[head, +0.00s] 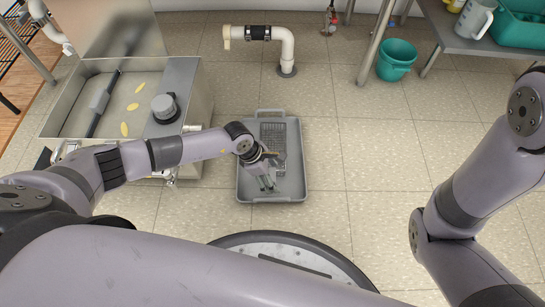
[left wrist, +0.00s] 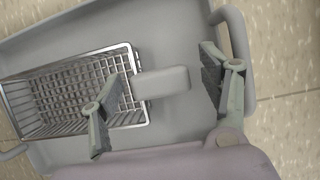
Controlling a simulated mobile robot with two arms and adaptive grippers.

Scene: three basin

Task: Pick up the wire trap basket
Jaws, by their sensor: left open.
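The wire trap basket (head: 273,143) is a small metal mesh basket with a grey block-like handle (left wrist: 162,82). It lies in a grey tray (head: 243,182) on the floor, in the middle of the head view. The left wrist view shows the basket (left wrist: 75,88) at the left, inside the tray (left wrist: 190,30). My left gripper (head: 266,184) is over the tray, at the near end of the basket. In the left wrist view my left gripper (left wrist: 163,105) is open, its fingers on either side of the handle. Contact with it cannot be told. My right gripper is out of view.
A metal basin (head: 190,75) with yellow pieces stands at the left. A white pipe (head: 287,45) rises from the floor behind the tray. A green bucket (head: 396,60) and a metal table (head: 452,40) are at the back right. The floor right of the tray is clear.

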